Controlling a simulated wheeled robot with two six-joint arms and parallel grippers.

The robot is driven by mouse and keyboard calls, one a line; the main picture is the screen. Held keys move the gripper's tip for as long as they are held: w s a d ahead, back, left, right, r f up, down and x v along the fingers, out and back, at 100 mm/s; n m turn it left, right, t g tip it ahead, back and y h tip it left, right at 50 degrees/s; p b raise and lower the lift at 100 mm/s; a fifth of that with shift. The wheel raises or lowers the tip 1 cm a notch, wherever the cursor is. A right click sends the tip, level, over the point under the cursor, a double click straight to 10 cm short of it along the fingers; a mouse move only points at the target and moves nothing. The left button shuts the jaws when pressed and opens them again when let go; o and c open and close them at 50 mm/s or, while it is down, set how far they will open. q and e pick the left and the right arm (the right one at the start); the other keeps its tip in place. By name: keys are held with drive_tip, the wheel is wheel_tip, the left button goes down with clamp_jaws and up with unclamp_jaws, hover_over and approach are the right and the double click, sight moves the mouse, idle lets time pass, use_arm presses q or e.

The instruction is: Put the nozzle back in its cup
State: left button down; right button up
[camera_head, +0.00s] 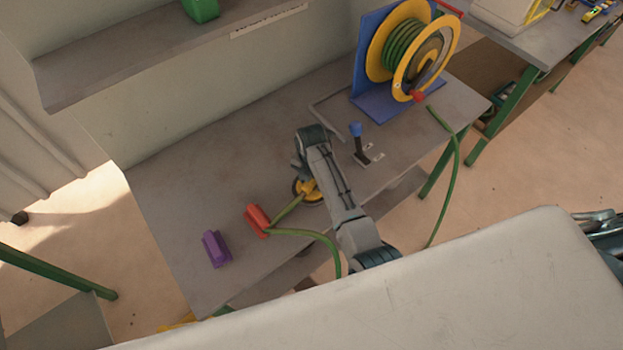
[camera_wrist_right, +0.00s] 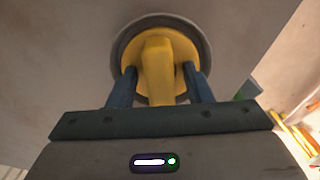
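The yellow nozzle (camera_wrist_right: 158,65) stands in front of a round yellow disc with a grey rim (camera_wrist_right: 122,42), which looks like its cup. In the head view this round yellow piece (camera_head: 310,197) is on the table, partly hidden by my right arm. My right gripper (camera_wrist_right: 160,85) has its two blue fingers on either side of the nozzle's yellow body, with narrow gaps showing. It looks open around it. Whether the nozzle is seated in the cup cannot be told. A green hose (camera_head: 312,235) runs by the red block toward the yellow piece. My left gripper is not in view.
A red block (camera_head: 256,220) and a purple block (camera_head: 215,248) are on the table's left part. A blue-topped lever (camera_head: 356,131) stands right of my arm. A yellow-rimmed hose reel (camera_head: 418,50) on a blue stand is at the back. A shelf (camera_head: 130,57) overhangs the back left.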

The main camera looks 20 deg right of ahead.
drive_tip(key=shift+s+r, duration=0.1)
drive_tip(key=shift+r, duration=0.05)
wheel_tip(320, 180, up, 11)
drive_tip(key=b, duration=0.2)
drive_tip(key=shift+b, duration=0.35)
drive_tip(key=shift+r, duration=0.55)
idle(0.6)
